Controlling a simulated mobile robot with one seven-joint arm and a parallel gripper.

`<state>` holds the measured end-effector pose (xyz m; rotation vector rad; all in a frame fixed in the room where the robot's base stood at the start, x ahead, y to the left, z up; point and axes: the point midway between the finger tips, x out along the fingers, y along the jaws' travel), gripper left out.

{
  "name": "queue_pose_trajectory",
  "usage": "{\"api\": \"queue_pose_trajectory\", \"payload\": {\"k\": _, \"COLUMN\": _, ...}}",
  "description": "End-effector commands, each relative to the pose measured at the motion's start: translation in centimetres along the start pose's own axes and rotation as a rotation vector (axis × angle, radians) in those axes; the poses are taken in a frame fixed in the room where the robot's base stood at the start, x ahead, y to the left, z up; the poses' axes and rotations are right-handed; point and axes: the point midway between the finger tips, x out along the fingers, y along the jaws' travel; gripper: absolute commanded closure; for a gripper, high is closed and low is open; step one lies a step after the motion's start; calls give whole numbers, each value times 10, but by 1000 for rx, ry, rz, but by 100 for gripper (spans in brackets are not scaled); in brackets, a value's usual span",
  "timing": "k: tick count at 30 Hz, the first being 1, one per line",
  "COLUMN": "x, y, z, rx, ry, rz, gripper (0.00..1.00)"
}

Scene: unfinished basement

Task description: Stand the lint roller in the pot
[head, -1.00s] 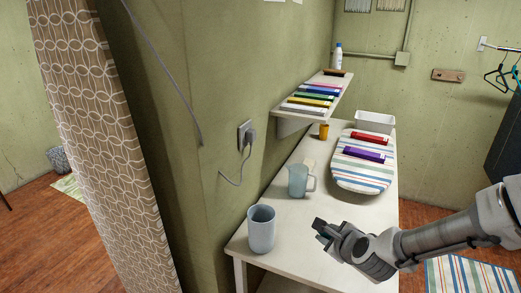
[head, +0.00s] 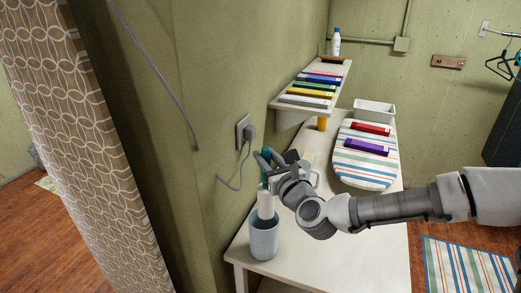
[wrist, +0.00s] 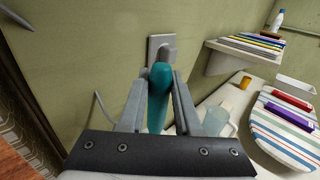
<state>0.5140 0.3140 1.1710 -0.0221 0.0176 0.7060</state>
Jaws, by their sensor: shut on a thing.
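The lint roller has a teal handle (wrist: 159,98) and a white roll (head: 265,203). My gripper (head: 268,163) is shut on the handle and holds the roller upright, white roll down. The grey-blue pot (head: 264,241) stands on the near left corner of the white table, below the roller. In the head view the roll's lower end overlaps the pot's mouth; I cannot tell whether it is inside the rim or just above it. The wrist view shows the teal handle between my fingers (wrist: 158,88); the roll and the pot are hidden there.
A pitcher (wrist: 215,122) stands behind my gripper on the table (head: 300,250). A striped ironing board (head: 363,172) with red and purple boxes lies further back. A wall shelf (head: 308,95) holds several coloured items. An outlet with a plug and cord (head: 246,132) is on the wall close by.

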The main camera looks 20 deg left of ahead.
Motion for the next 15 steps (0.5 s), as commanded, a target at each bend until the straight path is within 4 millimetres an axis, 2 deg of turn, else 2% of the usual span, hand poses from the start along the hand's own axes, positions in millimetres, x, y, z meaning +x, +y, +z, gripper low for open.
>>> {"api": "queue_pose_trajectory", "payload": {"k": 7, "x": 1, "y": 1, "z": 0, "rx": 11, "ry": -13, "rz": 0, "gripper": 100}}
{"api": "queue_pose_trajectory", "payload": {"k": 15, "x": 1, "y": 1, "z": -19, "rx": 10, "ry": -12, "rz": 0, "gripper": 100}}
